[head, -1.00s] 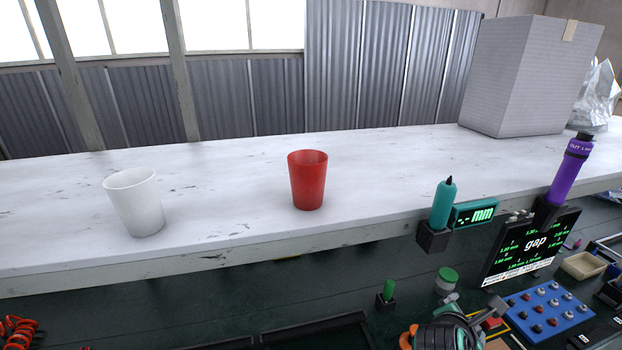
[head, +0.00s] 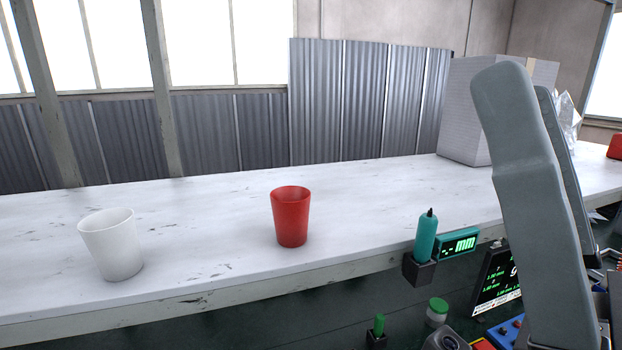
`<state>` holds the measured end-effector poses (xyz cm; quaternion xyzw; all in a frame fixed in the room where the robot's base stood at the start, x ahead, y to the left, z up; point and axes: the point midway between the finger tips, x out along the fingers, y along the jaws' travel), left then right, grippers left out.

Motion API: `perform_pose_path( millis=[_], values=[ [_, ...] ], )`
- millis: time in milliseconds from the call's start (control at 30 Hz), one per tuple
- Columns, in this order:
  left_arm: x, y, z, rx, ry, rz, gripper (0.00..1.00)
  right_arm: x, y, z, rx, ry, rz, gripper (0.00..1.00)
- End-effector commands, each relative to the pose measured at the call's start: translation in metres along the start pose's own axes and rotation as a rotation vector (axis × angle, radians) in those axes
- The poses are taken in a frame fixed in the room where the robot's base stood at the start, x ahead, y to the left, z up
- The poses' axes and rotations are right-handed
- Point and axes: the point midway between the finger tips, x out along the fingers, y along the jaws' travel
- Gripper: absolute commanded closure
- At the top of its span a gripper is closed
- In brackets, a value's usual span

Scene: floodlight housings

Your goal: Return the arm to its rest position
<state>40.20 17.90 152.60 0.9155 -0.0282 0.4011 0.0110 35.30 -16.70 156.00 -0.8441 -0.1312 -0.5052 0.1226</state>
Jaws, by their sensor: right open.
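My right gripper (head: 524,92) rises large and close at the right of the head view, its grey fingers pointing up. It is open, and nothing shows held in it. It stands in front of the bench's right part and hides part of the grey box and the gap display. My left gripper is not in view.
A white cup (head: 112,245) and a red cup (head: 291,217) stand upright on the white bench (head: 200,230). A grey box (head: 462,110) stands at the back right. A teal bottle (head: 426,238) sits in a holder at the front edge, beside a teal mm display (head: 458,244).

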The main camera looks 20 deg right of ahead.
Motion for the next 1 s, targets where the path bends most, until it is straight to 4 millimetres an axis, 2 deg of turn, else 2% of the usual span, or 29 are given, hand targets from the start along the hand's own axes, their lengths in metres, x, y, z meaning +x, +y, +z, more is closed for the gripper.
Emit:
perform_pose_path(
  millis=[100,200,367,600,700,833,1000],
  values=[
    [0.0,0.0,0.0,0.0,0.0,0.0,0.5,-0.01,0.032,0.05,-0.263,-0.252,0.116,0.11],
    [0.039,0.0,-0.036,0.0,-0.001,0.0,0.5,0.038,0.027,0.026,-0.291,-0.253,0.107,0.11],
    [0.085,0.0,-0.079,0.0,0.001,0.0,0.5,0.093,0.023,-0.002,-0.288,-0.254,0.107,0.11],
    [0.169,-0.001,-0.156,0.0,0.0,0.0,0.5,0.194,0.014,-0.054,-0.286,-0.254,0.106,0.11],
    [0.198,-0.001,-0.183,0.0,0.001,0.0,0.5,0.229,0.011,-0.072,-0.285,-0.254,0.106,0.11],
    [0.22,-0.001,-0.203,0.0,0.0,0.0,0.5,0.255,0.009,-0.086,-0.285,-0.254,0.106,0.11],
    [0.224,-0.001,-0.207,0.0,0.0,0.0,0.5,0.261,0.008,-0.089,-0.285,-0.254,0.106,0.11]
  ],
)
